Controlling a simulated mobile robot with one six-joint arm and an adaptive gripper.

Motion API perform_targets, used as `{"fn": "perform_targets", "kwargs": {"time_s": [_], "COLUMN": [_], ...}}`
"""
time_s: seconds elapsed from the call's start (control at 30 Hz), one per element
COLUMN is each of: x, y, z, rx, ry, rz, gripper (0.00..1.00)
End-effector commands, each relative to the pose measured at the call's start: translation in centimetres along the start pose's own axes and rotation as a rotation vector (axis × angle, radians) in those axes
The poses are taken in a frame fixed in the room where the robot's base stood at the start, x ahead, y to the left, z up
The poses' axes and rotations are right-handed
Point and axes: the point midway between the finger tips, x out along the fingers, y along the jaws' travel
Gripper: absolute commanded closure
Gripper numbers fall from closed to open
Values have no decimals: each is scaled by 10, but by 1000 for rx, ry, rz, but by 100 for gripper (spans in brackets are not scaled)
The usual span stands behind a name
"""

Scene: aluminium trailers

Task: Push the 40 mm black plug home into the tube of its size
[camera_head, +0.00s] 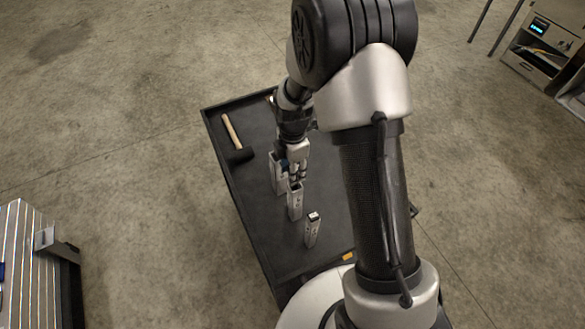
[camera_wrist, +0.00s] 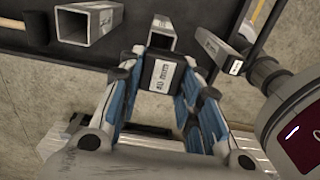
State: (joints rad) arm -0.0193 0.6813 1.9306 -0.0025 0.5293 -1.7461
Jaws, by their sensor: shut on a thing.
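My gripper (camera_head: 298,172) is shut on a black plug (camera_wrist: 160,76) with a white printed label, held between the blue-padded fingers in the wrist view. An open square aluminium tube (camera_wrist: 162,28) of middle size shows just past the plug; it also stands upright below my gripper in the head view (camera_head: 295,204). I cannot tell whether the plug touches its mouth. A larger open tube (camera_wrist: 88,24) stands to its left in the wrist view and partly behind my gripper in the head view (camera_head: 277,177). A slimmer tube (camera_head: 312,232) has a dark, white-labelled end.
The tubes stand on a black, raised-edged tabletop (camera_head: 265,235). A mallet (camera_head: 240,155) with a wooden handle lies near its far left corner. A small yellow item (camera_head: 348,256) lies near the front edge. A striped bench (camera_head: 30,260) stands apart at lower left.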

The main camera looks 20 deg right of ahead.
Motion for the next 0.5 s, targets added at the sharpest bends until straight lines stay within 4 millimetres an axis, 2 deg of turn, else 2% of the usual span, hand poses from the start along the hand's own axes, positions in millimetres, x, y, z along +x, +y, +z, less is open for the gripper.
{"fn": "perform_targets", "kwargs": {"time_s": [0.5], "x": [26], "y": [0], "z": [0], "rx": [0], "ry": [0], "rz": [-1], "gripper": [86]}}
